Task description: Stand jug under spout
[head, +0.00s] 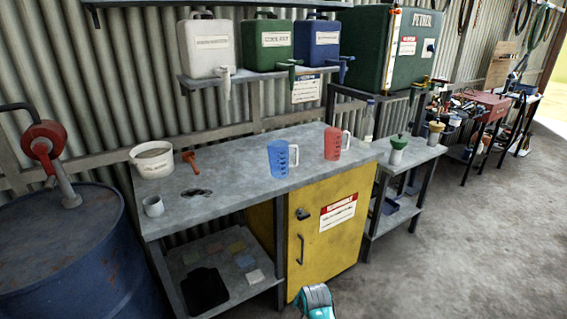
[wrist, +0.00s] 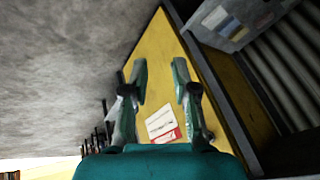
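A blue jug (head: 279,159) with a white handle stands upright on the grey bench, and a red jug (head: 333,143) with a white handle stands to its right. Three containers with spouts sit on a shelf above: white (head: 207,50), green (head: 267,48) and blue (head: 318,45). Their spouts (head: 225,76) hang at the shelf's front edge. A large green petrol tank (head: 399,50) stands to the right. My gripper (wrist: 158,75) is open and empty in the wrist view, in front of the yellow cabinet. In the head view only a teal part of my arm shows at the bottom.
The bench (head: 230,185) also holds a white bucket (head: 152,159), a grey cup (head: 153,206), an orange tool (head: 190,160) and a dark item. A yellow cabinet (head: 325,240) stands below. A blue drum (head: 65,240) is at left. Open floor lies right.

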